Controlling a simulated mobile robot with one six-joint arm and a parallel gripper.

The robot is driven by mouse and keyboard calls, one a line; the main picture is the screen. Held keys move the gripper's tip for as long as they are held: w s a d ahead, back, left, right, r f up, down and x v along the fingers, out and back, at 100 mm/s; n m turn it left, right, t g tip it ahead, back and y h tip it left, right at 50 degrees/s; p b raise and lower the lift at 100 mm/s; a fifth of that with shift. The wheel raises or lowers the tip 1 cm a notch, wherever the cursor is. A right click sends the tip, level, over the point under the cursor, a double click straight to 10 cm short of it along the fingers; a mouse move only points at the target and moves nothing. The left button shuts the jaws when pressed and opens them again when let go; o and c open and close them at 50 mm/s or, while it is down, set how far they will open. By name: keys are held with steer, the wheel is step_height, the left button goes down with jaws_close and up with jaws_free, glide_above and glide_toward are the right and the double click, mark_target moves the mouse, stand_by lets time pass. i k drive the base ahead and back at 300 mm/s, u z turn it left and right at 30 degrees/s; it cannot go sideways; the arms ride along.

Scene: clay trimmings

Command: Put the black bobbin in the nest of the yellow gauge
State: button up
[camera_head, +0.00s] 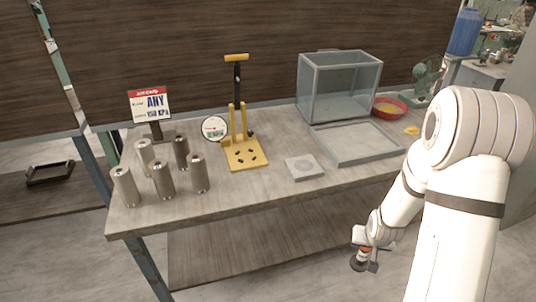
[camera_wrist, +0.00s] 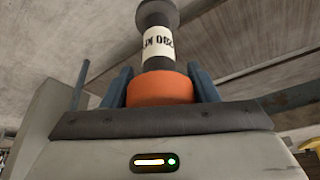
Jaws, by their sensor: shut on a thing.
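The black bobbin (camera_wrist: 158,55) is in my gripper (camera_wrist: 161,88), with a white printed label around its middle and an orange band at the jaws. The blue-grey fingers press on both sides of the orange part. In the head view my gripper (camera_head: 366,258) hangs low in front of the table's right part, and the bobbin's dark end (camera_head: 357,265) points down. The yellow gauge (camera_head: 243,155) stands on the table, with a flat base bearing several dark marks, two yellow posts and a dark column with a yellow handle. Its nest is too small to make out.
Several metal cylinders (camera_head: 163,180) and a sign (camera_head: 150,104) stand at the table's left. A round dial (camera_head: 214,128) is beside the gauge. Right of it are a grey square block (camera_head: 304,168), a glass box (camera_head: 338,85), a tray (camera_head: 355,143) and a red bowl (camera_head: 389,107).

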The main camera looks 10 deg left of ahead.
mark_target(246, 156)
steer(key=z, duration=1.05)
steer(key=k, duration=1.35)
steer(key=u, duration=1.4)
steer(key=i, duration=1)
